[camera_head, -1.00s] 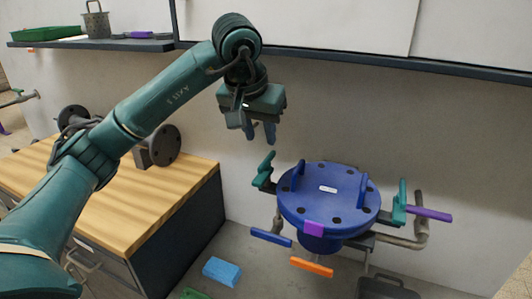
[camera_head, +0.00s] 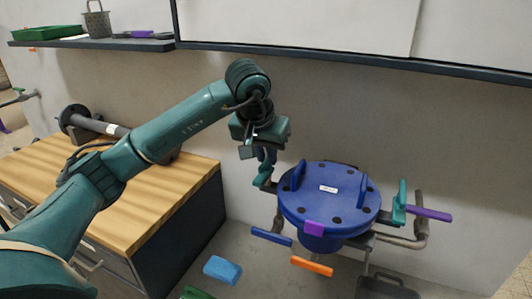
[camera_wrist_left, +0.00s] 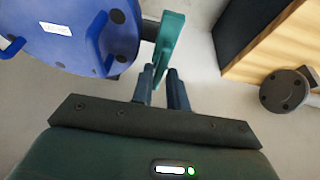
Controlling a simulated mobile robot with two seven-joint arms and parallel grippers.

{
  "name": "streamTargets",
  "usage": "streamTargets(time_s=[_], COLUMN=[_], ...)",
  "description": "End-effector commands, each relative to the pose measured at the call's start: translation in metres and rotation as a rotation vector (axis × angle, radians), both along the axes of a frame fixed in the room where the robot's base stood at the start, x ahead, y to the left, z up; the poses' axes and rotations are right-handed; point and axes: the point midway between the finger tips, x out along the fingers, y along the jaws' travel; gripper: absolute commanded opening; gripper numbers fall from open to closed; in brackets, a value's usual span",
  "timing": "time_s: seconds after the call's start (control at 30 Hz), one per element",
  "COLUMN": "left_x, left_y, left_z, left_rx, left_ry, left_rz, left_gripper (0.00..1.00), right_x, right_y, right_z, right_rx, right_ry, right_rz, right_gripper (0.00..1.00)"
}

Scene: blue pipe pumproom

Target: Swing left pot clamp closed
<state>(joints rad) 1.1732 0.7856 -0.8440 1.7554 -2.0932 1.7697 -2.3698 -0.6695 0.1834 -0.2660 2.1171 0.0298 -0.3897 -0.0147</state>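The blue pot (camera_head: 330,196) has a round bolted lid with two upright blue handles. The left pot clamp (camera_head: 263,177) is a teal lever at the pot's left side, standing up and tilted. My left gripper (camera_head: 266,157) is right above it, fingers pointing down. In the left wrist view the left pot clamp (camera_wrist_left: 168,42) reaches down to the gap between the two fingers of my left gripper (camera_wrist_left: 162,78). The fingers look apart, and firm contact cannot be made out. A second teal clamp (camera_head: 399,203) stands at the pot's right side. My right gripper is not in view.
A wooden-topped bench (camera_head: 150,192) stands at the left, with a dark flanged pipe (camera_head: 85,122) on it. A shelf (camera_head: 100,44) and the wall are behind. Blue (camera_head: 271,237), orange (camera_head: 311,266) and purple (camera_head: 428,213) handles stick out around the pot.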

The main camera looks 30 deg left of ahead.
Motion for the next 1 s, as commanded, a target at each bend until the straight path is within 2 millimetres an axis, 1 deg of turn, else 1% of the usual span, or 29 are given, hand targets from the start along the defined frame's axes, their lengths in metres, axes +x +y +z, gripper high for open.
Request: streamTargets(time_s=[0.03,0.17,0.2,0.47,0.63,0.77,1.0], left_x=[0.0,0.0,0.0,0.0,0.0001,0.0005,0.0012], left_y=[-0.0001,-0.0001,-0.0001,0.0,-0.0003,-0.0011,-0.0029], left_z=[0.0002,0.0003,0.0003,0.0005,0.0007,0.0015,0.0022], left_rx=[0.0,0.0,0.0,0.0,0.001,0.002,0.002], left_ry=[0.0,0.0,0.0,0.0,-0.001,-0.002,-0.003], left_rz=[0.0,0.0,0.0,0.004,0.038,0.1,0.29], left_gripper=[0.11,0.01,0.0,0.0,0.0,0.0,0.0], right_x=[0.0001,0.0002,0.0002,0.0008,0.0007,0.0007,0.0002], right_y=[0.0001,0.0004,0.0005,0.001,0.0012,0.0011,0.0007], right_z=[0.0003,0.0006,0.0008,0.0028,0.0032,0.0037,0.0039], right_rx=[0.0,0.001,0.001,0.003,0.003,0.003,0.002], right_ry=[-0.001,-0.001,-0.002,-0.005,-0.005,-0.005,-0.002], right_rz=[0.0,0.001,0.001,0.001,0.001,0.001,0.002], right_gripper=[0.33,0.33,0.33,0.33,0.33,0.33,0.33])
